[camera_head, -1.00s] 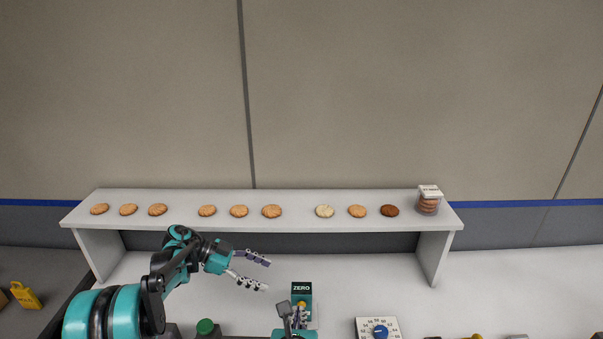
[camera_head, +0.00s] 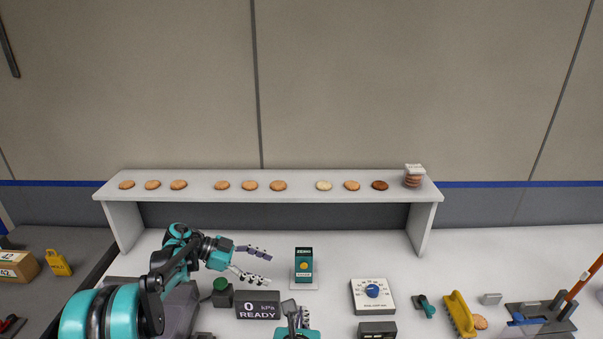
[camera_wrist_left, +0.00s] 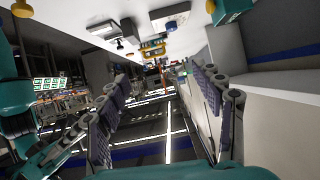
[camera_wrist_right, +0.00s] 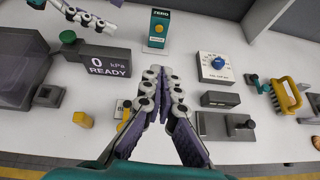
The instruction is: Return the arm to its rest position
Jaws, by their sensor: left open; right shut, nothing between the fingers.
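My left gripper (camera_head: 262,267) is open and empty above the white table, in front of the shelf and left of the green ZERO box (camera_head: 304,264). Its two spread fingers also show in the left wrist view (camera_wrist_left: 165,115), with nothing between them. My right gripper (camera_head: 304,315) is low in the middle of the head view, at the bottom edge. In the right wrist view its fingers (camera_wrist_right: 164,85) are closed together at the tips and hold nothing. The ZERO box also shows beyond them (camera_wrist_right: 159,28).
A white shelf (camera_head: 270,191) carries a row of several biscuits and a clear pack of biscuits (camera_head: 413,176). In front are a pressure display (camera_head: 258,308), a green button (camera_head: 220,284), a blue dial (camera_head: 372,291) and a yellow brush (camera_head: 459,312). A cardboard box (camera_head: 18,265) stands far left.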

